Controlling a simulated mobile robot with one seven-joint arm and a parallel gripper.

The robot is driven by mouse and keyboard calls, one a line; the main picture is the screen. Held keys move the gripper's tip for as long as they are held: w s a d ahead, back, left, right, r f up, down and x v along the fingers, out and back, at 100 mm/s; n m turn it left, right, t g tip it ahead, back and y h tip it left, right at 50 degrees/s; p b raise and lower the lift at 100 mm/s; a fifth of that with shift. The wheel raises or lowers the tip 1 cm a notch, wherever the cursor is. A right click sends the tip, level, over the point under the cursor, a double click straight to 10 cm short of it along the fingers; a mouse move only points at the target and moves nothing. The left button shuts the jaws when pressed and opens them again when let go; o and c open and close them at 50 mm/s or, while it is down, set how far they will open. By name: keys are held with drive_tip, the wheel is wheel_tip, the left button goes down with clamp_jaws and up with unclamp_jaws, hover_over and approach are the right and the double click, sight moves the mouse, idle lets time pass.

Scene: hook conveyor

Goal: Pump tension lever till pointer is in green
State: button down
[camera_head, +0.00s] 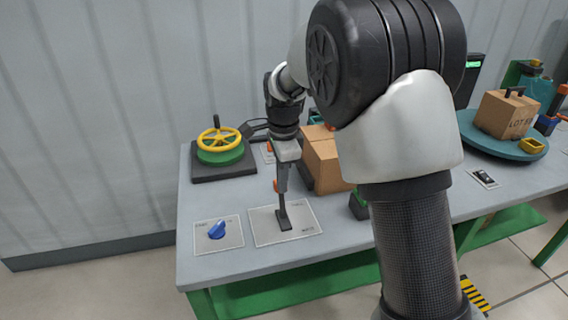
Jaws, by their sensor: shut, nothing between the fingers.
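The tension lever (282,208) is a thin dark upright shaft on a black foot. It stands on a pale plate (306,222) near the table's front left. My gripper (283,188) is shut and points down at the upper part of the lever. It overlaps the lever in the picture, so I cannot tell whether they touch. A small orange-red part shows just left of the fingers; I cannot tell whether it is the lever's knob. I cannot make out a pointer or a green zone.
A blue knob (217,230) sits on a plate left of the lever. A yellow handwheel (219,139) stands behind it. A cardboard box (325,163) is close behind right of my gripper. Another box (503,115) rests on a round teal turntable (480,139). My arm hides the middle of the table.

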drive_tip(key=shift+w+a+f+p, duration=0.1)
drive_tip(key=shift+w+a+p, duration=0.1)
drive_tip(key=shift+w+p, duration=0.45)
drive_tip(key=shift+w+a+f+p, duration=0.1)
drive_tip(key=shift+w+a+p, duration=0.2)
drive_tip(key=shift+w, duration=0.85)
drive_tip(key=shift+r, duration=0.15)
